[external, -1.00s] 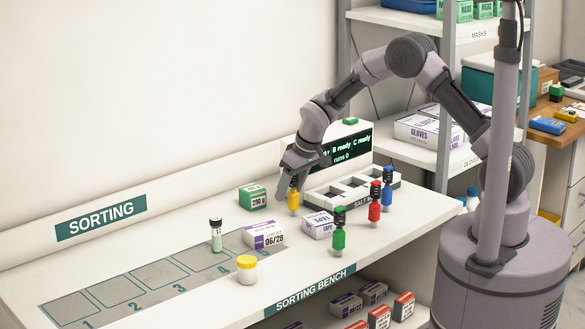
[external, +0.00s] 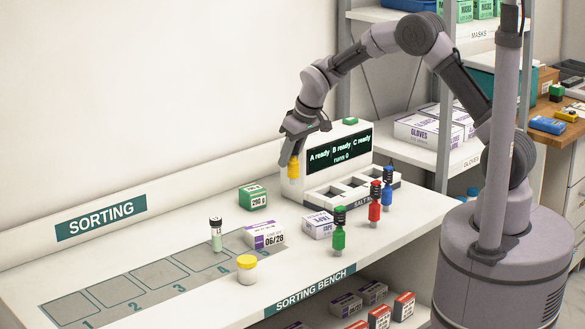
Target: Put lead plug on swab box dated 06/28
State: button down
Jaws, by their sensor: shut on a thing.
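My gripper (external: 293,152) is shut on a yellow plug (external: 293,168) and holds it upright in the air, above the back of the bench. The plug's top is hidden between the jaws. The white and purple swab box (external: 264,236), dated 06/28, lies on the bench in front of and to the left of the held plug. Nothing rests on its top. A green plug (external: 339,238), a red plug (external: 374,208) and a blue plug (external: 387,192) with dark tops stand to the right. I cannot read which plug is named lead.
A green 290 g box (external: 253,197) stands behind the swab box, and a tape box (external: 318,225) to its right. A capped vial (external: 216,236) and a yellow-lidded jar (external: 247,270) stand nearby. A compartment tray (external: 352,190) sits before the display (external: 340,155).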

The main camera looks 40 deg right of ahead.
jog(key=s+a+r, duration=0.3)
jog(key=a, duration=0.5)
jog(key=s+a+r, duration=0.2)
jog(key=s+a, duration=0.1)
jog(key=a, duration=0.5)
jog(key=shift+n, duration=0.3)
notch_tip(320, 180, down, 10)
jog(key=b, duration=0.3)
jog(key=c, duration=1.1)
grip_release()
jog(key=shift+f, duration=0.1)
